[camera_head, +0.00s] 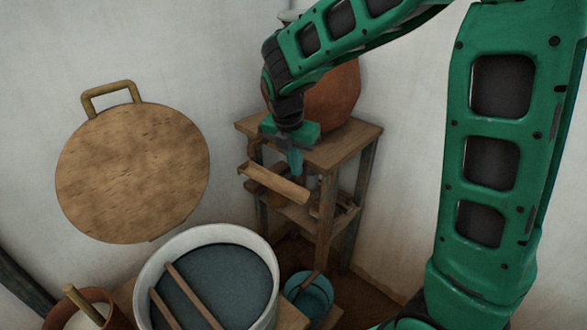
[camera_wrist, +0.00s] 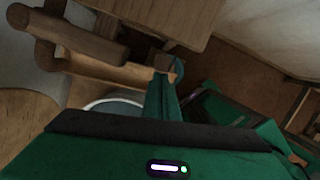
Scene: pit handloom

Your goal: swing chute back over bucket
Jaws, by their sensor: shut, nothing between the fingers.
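The wooden chute (camera_head: 275,183) is a short trough on the front of a wooden stand, slanting from upper left to lower right in the head view. It shows in the wrist view as a pale wooden length (camera_wrist: 110,70). My gripper (camera_head: 296,165) points down at the chute near its right part, fingers shut and empty. In the wrist view the fingers (camera_wrist: 162,82) are beside the chute's end; whether they touch it I cannot tell. A small blue-green bucket (camera_head: 318,291) with a stick in it stands low in front of the stand.
The stand (camera_head: 345,146) carries a large clay pot (camera_head: 333,98). A white-rimmed tub (camera_head: 150,268) of dark liquid with two sticks across it stands front left. A brown pot (camera_head: 118,318) is at lower left.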

